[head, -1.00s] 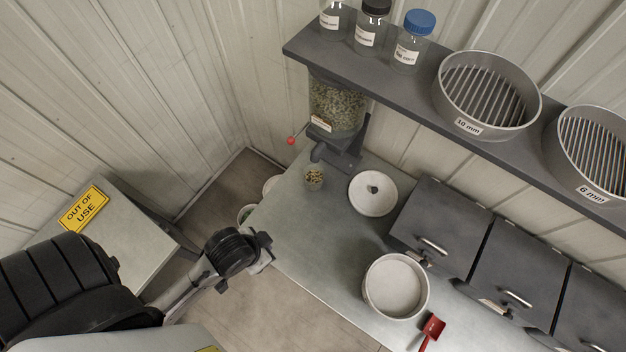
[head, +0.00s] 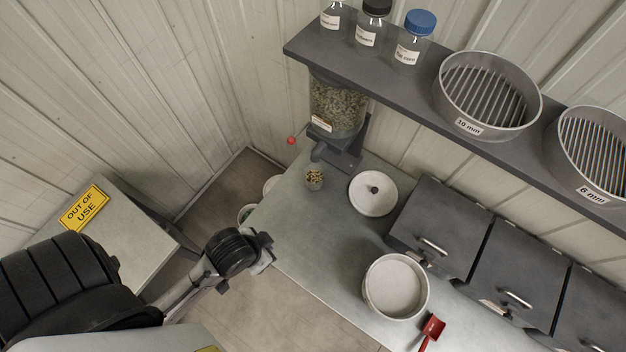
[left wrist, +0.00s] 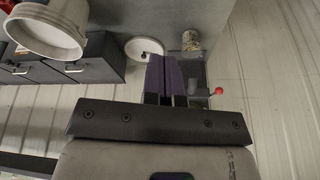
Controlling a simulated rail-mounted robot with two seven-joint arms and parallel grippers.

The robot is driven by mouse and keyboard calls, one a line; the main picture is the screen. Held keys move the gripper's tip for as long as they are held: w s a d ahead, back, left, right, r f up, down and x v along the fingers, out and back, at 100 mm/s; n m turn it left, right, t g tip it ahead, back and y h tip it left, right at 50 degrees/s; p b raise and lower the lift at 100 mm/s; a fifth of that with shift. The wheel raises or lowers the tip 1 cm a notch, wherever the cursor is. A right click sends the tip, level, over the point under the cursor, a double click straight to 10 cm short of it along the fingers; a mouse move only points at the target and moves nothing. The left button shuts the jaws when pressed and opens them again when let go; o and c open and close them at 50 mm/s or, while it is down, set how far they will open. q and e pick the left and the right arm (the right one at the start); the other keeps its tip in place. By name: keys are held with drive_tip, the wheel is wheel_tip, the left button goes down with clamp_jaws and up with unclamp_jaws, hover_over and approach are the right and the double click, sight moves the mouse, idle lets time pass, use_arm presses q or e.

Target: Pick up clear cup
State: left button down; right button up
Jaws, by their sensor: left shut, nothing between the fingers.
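The clear cup (head: 314,178) stands upright on the grey bench, below the seed dispenser, with seeds inside. It also shows in the left wrist view (left wrist: 191,40), above and to the right of the fingers. My left gripper (head: 266,250) is near the bench's left front edge, well apart from the cup. In the left wrist view its purple fingers (left wrist: 166,75) are together with nothing between them. My right gripper is not in view.
The dispenser (head: 337,105) has a red-knobbed lever (head: 291,141). A white dish (head: 373,205) lies right of the cup. A round pan (head: 375,292), a red scoop (head: 432,330) and lidded bins (head: 440,220) stand farther right. The shelf (head: 400,88) overhangs the back. The bench's left half is mostly clear.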

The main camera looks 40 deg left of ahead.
use_arm(q)
drive_tip(key=c, duration=1.8)
unclamp_jaws()
drive_tip(key=shift+a, duration=0.1)
drive_tip(key=o, duration=1.8)
